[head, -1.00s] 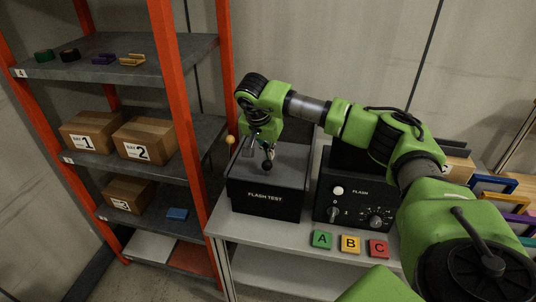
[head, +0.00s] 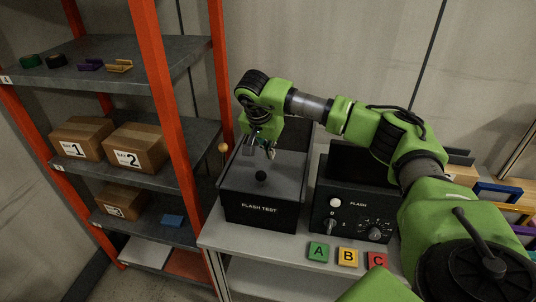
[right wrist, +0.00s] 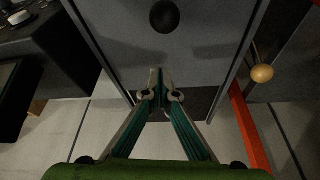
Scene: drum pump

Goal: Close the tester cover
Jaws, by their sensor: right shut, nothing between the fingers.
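The tester is a dark box (head: 259,216) labelled FLASH TEST on the table. Its grey top panel (head: 285,180) bears a black ball knob (head: 261,176). Dark edges rise at the panel's sides and back; I cannot tell whether the cover lies fully flat. My right gripper (head: 271,153) is above the rear of the panel, behind the knob and apart from it. In the right wrist view, the gripper (right wrist: 157,72) is shut and empty over the grey panel (right wrist: 205,40), with the knob (right wrist: 165,16) beyond its tips. My left gripper is not in view.
A wooden ball (head: 222,148) stands at the tester's left. A control box (head: 350,215) marked FLASH stands close on the right. Buttons A (head: 318,252), B (head: 347,257) and C (head: 376,261) lie in front. An orange-framed shelf (head: 165,110) with boxes stands left.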

